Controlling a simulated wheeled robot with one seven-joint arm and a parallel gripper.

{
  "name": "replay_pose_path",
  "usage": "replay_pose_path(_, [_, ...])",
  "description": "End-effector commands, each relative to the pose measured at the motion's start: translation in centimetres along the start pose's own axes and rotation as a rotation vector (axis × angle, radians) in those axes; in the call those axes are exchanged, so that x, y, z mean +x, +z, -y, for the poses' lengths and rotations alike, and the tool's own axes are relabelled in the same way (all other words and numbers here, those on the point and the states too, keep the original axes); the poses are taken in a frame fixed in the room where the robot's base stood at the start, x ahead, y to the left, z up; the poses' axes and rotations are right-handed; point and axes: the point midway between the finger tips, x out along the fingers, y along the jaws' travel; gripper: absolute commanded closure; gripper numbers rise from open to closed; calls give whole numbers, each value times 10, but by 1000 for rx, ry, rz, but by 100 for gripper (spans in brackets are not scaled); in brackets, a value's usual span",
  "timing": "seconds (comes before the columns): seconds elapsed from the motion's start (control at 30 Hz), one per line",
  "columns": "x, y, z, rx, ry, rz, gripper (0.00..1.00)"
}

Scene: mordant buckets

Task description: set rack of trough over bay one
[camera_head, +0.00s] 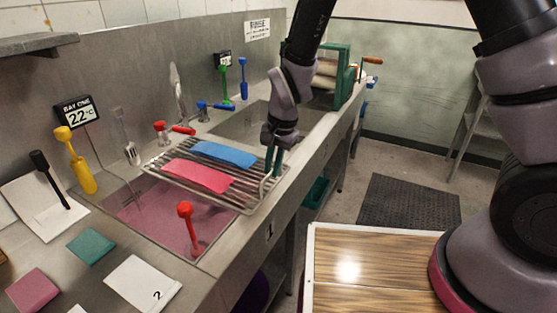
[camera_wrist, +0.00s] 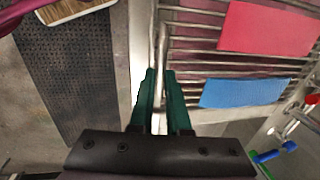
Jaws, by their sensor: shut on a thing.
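The wire rack (camera_head: 240,201) lies across the steel trough (camera_head: 222,236), over the back right part of the pink-filled bay one (camera_head: 150,216) and the metal beside it. The rack also shows in the wrist view (camera_wrist: 190,66). A pink cloth (camera_head: 198,176) and a blue cloth (camera_head: 224,154) lie flat on its bars. My gripper (camera_head: 273,163) is shut on the rack's right end, its green fingers at the end bar in the wrist view (camera_wrist: 159,76). I cannot tell whether the rack rests fully on the rims.
A red-headed tool (camera_head: 187,218) stands at bay one's front edge. A yellow tool (camera_head: 79,163) stands near the bay one display (camera_head: 77,112). A grey basin (camera_head: 245,122) lies farther back. Swatches (camera_head: 91,246) cover the left counter.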

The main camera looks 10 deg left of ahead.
Motion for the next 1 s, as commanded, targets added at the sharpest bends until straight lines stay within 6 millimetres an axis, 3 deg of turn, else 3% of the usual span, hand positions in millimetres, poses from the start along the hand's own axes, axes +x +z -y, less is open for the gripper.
replay_pose_path(0.47, [0,8,0,-2,2,5,100])
replay_pose_path(0.5, [0,8,0,-2,2,5,70])
replay_pose_path(0.53, [0,8,0,-2,2,5,58])
replay_pose_path(0.57, [0,8,0,-1,2,4,55])
replay_pose_path(0.87, [-1,6,0,0,0,1,55])
replay_pose_path(1.0, [-13,6,1,-2,-2,0,55])
